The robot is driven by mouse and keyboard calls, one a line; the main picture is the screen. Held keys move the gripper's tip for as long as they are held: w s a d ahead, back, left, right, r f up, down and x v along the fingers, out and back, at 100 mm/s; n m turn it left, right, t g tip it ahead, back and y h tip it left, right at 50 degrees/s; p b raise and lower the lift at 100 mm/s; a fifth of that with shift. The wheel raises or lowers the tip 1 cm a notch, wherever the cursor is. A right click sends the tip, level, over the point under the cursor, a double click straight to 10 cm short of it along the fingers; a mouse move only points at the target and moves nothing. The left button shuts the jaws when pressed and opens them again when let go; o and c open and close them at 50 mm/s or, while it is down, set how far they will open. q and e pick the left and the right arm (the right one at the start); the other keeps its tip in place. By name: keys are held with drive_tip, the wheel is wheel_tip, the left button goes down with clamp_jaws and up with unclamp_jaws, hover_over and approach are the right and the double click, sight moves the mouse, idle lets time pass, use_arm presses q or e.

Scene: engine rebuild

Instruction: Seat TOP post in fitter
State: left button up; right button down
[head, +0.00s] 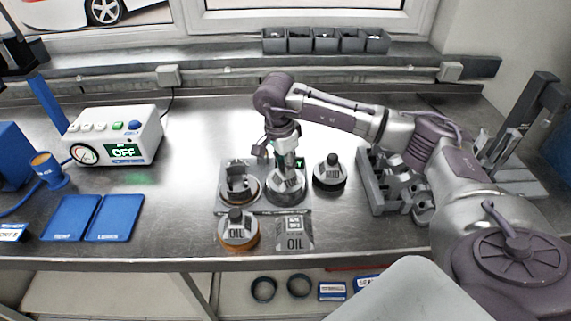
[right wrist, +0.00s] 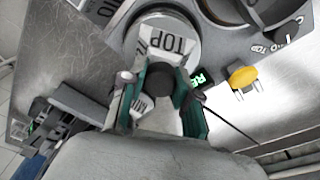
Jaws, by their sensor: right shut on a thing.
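The TOP post, a pale round piece with a dark knob, shows in the right wrist view with its label "TOP" (right wrist: 168,45) facing the camera. My right gripper (right wrist: 160,92) is shut on its dark knob, between green-padded fingers. In the head view my right gripper (head: 286,163) points down over the TOP post (head: 285,190), which is at the upper right of the grey fitter plate (head: 267,217). I cannot tell whether the post is fully down. The fingers hide part of it. My left gripper is not in view.
An OIL post (head: 238,232) stands at the plate's front left, beside a flat OIL marking (head: 295,233). Another dark-knobbed post (head: 330,174) stands right of the plate. A grey rack (head: 376,192) is further right. Blue mats (head: 115,217) and a box reading OFF (head: 118,135) are left.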

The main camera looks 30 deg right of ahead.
drive_tip(key=shift+c, duration=1.8)
unclamp_jaws()
drive_tip(key=shift+r, duration=0.15)
drive_tip(key=shift+r+p, duration=1.7)
drive_tip(key=shift+r, duration=1.3)
